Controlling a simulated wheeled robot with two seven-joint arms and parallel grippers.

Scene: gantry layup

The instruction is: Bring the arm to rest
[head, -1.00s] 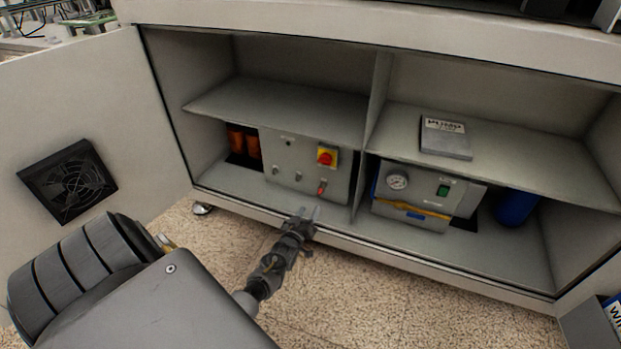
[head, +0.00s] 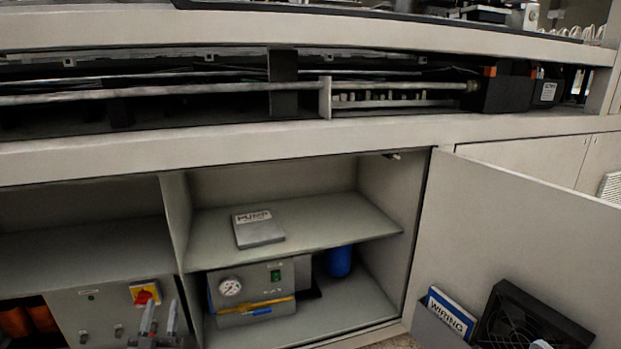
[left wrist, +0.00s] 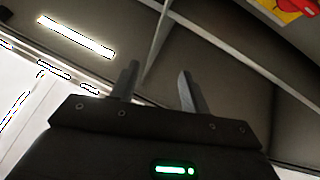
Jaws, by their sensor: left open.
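My left gripper (head: 159,318) shows at the bottom left of the head view, in front of the grey control box (head: 100,312) with its red and yellow switch (head: 145,293). Its two fingers are apart with nothing between them. In the left wrist view the same gripper (left wrist: 158,85) points up with its fingers apart and empty. The red and yellow switch also shows at the top right corner there (left wrist: 290,8). The rest of my left arm is out of the head view. My right gripper is in neither view.
The open cabinet has a shelf (head: 330,215) with a pump manual (head: 258,228) on it. Below stand a pump unit (head: 250,292) with a gauge and a blue cylinder (head: 339,261). The open door (head: 520,240) at right holds a wiring binder (head: 450,312) and a fan (head: 520,318).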

